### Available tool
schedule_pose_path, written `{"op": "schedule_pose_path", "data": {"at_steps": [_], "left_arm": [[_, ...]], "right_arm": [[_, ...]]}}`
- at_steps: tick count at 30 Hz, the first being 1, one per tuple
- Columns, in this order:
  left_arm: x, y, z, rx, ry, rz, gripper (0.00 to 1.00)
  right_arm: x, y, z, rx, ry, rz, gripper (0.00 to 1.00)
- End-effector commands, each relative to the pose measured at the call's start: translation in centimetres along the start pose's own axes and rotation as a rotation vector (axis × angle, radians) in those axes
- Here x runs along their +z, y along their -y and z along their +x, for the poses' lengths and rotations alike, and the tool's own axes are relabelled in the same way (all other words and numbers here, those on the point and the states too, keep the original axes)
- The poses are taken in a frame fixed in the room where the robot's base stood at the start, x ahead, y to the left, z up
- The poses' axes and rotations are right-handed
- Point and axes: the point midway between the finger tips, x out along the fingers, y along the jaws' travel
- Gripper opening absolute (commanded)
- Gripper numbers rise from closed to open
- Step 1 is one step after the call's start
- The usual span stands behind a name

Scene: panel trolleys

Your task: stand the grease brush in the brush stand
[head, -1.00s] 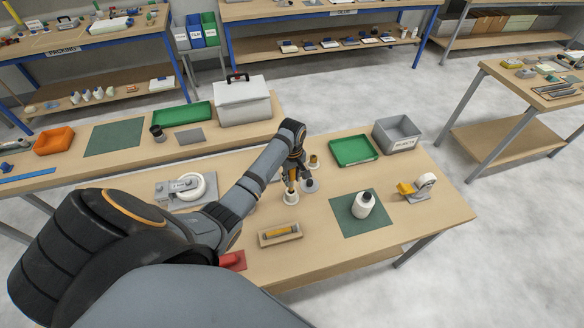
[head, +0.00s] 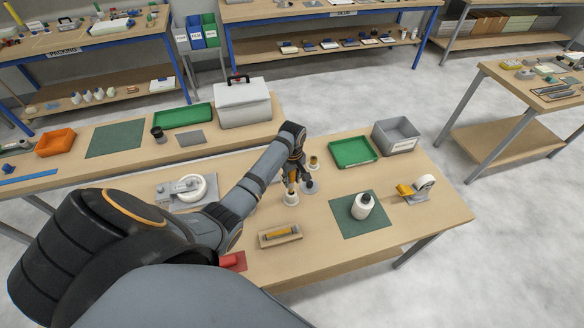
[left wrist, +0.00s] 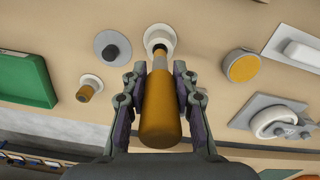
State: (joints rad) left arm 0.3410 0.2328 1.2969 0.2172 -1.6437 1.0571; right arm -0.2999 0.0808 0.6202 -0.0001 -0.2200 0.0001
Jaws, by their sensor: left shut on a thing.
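My left gripper (head: 292,180) is shut on the grease brush, whose orange-brown handle (left wrist: 160,112) lies between the fingers in the left wrist view. The brush's far end points at the white round brush stand (left wrist: 160,39), and it overlaps the stand's dark opening there. In the head view the stand (head: 291,198) is on the table directly below the gripper. The fingers hide most of the brush in the head view. I cannot tell how far its tip is inside the opening. My right gripper is not in view.
Close by are a grey disc with a black knob (left wrist: 112,47), a white-based orange-topped piece (left wrist: 88,89) and a yellow-topped round piece (left wrist: 241,67).

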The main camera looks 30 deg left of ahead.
Motion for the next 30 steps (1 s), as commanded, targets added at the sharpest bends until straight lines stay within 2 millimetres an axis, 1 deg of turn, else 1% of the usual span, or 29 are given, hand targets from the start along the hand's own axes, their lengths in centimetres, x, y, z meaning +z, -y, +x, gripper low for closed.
{"op": "schedule_pose_path", "data": {"at_steps": [7, 17, 30], "left_arm": [[0.0, 0.0, 0.0, 0.0, 0.0, 0.0, 0.0], [0.0, 0.0, -0.2, 0.001, 0.0, 0.0, 0.0], [0.0, 0.0, 0.4, 0.0, 0.0, 0.0, 0.0]], "right_arm": [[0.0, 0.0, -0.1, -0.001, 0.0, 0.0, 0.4], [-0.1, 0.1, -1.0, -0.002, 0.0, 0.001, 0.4], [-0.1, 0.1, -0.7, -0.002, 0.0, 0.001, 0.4]]}}
